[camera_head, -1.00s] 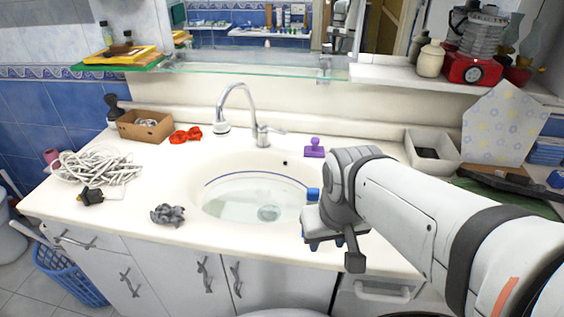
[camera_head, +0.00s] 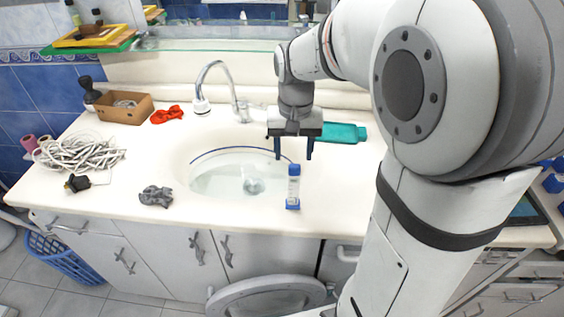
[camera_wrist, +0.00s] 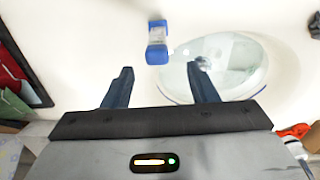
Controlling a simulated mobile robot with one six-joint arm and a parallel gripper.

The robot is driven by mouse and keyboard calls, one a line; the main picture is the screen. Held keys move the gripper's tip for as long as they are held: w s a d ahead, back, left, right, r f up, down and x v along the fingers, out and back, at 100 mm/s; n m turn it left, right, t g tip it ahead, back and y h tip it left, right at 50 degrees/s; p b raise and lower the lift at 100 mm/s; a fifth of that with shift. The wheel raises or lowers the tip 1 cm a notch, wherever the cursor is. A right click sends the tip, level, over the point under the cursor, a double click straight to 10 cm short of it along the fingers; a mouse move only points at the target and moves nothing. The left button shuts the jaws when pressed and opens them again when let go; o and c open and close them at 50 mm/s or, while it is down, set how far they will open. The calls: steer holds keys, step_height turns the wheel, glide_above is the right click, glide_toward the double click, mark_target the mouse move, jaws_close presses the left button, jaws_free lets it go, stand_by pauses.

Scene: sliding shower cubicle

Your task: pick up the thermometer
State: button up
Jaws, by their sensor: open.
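No plainly recognisable thermometer shows. A small upright clear-and-white tube with a blue cap and blue base (camera_head: 293,185) stands on the counter just right of the sink; I cannot tell if it is the thermometer. My gripper (camera_head: 294,156) points down, above and behind this tube, with its two dark blue fingers apart and nothing between them. In the wrist view the tube (camera_wrist: 157,42) lies beyond the open fingertips of my gripper (camera_wrist: 160,68), clear of both.
The sink (camera_head: 235,172) and faucet (camera_head: 215,80) are left of the tube. A teal flat thing (camera_head: 342,132) lies behind my gripper. White cable (camera_head: 78,152), a cardboard box (camera_head: 123,107), a red item (camera_head: 166,115) and a grey crumpled thing (camera_head: 156,196) are on the left counter.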

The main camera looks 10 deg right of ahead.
mark_target(294, 165)
steer(key=f, duration=0.6)
steer(key=shift+s+d+f+p, duration=0.15)
steer(key=shift+s+f+p, duration=0.1)
steer(key=shift+p, duration=0.15)
steer(key=shift+f, duration=0.55)
steer(key=shift+c, duration=0.4)
jaws_close()
